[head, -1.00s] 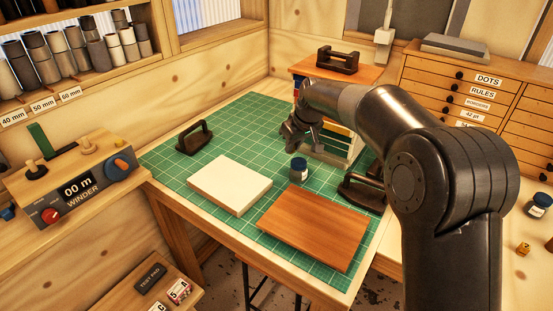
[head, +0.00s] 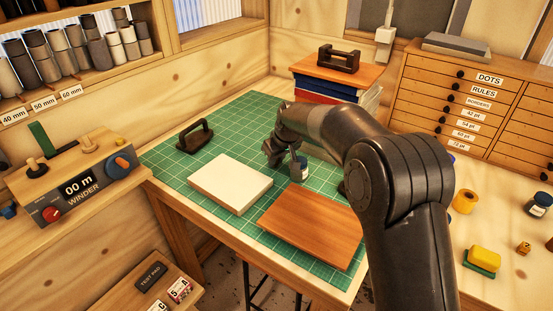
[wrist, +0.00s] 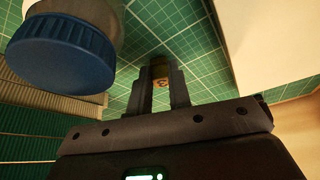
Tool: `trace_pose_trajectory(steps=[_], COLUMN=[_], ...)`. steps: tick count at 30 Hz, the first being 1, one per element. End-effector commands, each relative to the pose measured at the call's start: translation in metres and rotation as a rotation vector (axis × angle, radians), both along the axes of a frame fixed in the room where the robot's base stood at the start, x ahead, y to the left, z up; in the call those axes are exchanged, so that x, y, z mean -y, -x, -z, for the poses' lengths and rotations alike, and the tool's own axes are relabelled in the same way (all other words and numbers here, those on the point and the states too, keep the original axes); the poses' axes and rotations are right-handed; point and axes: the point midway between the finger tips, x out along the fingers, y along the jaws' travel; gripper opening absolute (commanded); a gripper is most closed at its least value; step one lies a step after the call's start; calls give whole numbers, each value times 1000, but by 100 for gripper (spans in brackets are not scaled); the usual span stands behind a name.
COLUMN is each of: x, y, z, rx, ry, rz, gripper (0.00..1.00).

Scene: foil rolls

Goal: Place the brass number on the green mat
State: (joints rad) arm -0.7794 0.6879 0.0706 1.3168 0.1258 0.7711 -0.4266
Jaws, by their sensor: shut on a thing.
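My gripper (head: 281,155) is over the green mat (head: 238,128), left of the blue-lidded jar (head: 300,170) and behind the pale block. In the wrist view its fingers (wrist: 161,78) point down at the mat (wrist: 180,33) and are shut on a small brass number (wrist: 161,83), which seems to carry a dark 3. Most of the number is hidden between the fingers. I cannot tell whether it touches the mat. In the head view the number is not visible.
The jar (wrist: 62,50) stands close beside my gripper. A pale block (head: 230,184), a wooden board (head: 312,225) and a dark-handled tool (head: 194,136) lie on the mat. A book stack (head: 330,88) stands behind. Bare mat shows at the back left.

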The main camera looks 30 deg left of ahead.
Motion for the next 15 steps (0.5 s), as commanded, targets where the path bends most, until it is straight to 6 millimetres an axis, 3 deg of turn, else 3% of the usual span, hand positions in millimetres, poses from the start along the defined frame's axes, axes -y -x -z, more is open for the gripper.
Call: trace_pose_trajectory(steps=[2,3,9,15], x=[0,0,0,0], y=[0,0,0,0], z=[2,3,2,2], rx=[0,0,0,0], ry=[1,1,0,0], rz=[0,0,0,0], gripper=[0,19,36,39])
